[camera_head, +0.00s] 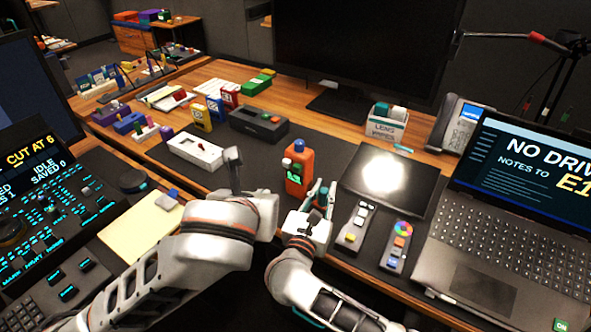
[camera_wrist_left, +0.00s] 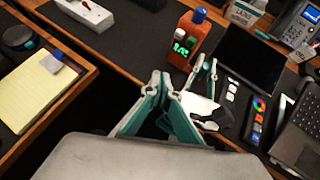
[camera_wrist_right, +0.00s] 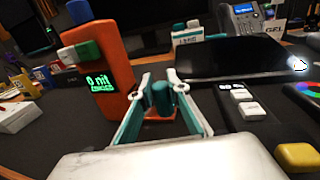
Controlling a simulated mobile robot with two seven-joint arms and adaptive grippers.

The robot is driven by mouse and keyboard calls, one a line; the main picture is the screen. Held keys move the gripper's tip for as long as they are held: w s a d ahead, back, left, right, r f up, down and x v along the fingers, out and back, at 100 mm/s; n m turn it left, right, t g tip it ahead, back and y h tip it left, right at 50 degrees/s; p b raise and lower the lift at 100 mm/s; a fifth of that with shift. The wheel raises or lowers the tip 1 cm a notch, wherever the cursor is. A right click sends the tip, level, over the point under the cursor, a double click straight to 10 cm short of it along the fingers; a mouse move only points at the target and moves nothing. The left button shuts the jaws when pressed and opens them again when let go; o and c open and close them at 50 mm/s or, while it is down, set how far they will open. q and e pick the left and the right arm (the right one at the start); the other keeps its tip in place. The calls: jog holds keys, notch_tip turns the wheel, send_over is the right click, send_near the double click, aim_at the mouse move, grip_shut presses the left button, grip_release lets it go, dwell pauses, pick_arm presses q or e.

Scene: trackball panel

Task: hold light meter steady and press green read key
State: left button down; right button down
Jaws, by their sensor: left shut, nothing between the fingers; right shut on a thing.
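The light meter (camera_head: 299,168) is an orange upright box with a blue top, beside my right gripper. In the right wrist view the light meter (camera_wrist_right: 112,90) has a green key (camera_wrist_right: 85,50), a white key (camera_wrist_right: 67,55) and a lit display reading "0 nit". My right gripper (camera_head: 322,190) is shut on a teal post (camera_wrist_right: 161,97) standing on an orange foot that appears to join the meter. My left gripper (camera_head: 233,165) is shut and empty, left of the meter; in the left wrist view its fingertips (camera_wrist_left: 160,80) meet short of the meter (camera_wrist_left: 188,42).
A dark tablet (camera_head: 392,182) and two small remotes (camera_head: 356,222) lie right of the meter, before a laptop (camera_head: 480,245).

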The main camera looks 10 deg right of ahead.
aim_at(297, 168)
pick_arm(q)
jog(key=shift+w+a+f+n+g+h, duration=0.1)
jog(key=shift+w+f+n+g+h, duration=0.25)
jog(key=shift+n+g+h, duration=0.5)
jog(key=shift+w+a+f+n+g+h, duration=0.1)
jog(key=shift+w+f+n+g+h, duration=0.05)
jog(key=shift+f+n+g+h, duration=0.7)
jog(key=shift+w+a+f+n+g+h, duration=0.2)
jog(key=shift+n+g+h, duration=0.4)
jog(key=shift+g, duration=0.4)
jog(key=shift+d, duration=0.2)
jog(key=w+d, duration=0.6)
jog(key=shift+d, duration=0.2)
jog(key=shift+w+d, duration=0.1)
jog(key=shift+w, duration=0.05)
jog(key=shift+w+d, duration=0.2)
